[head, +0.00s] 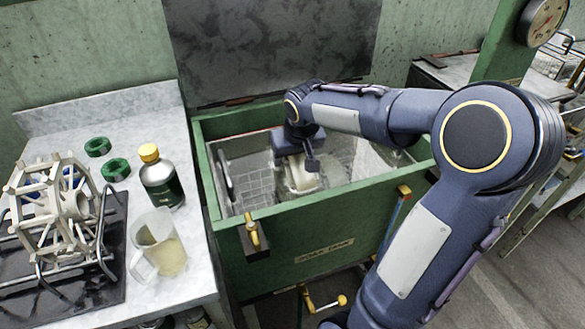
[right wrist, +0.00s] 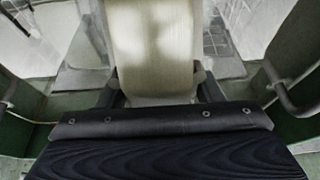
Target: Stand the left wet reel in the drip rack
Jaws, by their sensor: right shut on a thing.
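My right gripper (head: 303,163) reaches down into the green tank (head: 310,225) in the head view. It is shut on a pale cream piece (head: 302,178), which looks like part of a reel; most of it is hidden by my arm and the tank. In the right wrist view the cream piece (right wrist: 155,50) sits between the dark fingers (right wrist: 160,95). The wire drip rack (head: 104,232) stands on a black tray on the left counter. A pale open-frame reel (head: 50,212) is at this rack. My left gripper is out of view.
A clear jug (head: 158,245), a dark bottle with a yellow cap (head: 160,178) and two green rings (head: 116,169) stand on the marble counter (head: 105,125). A dark panel rises behind the tank.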

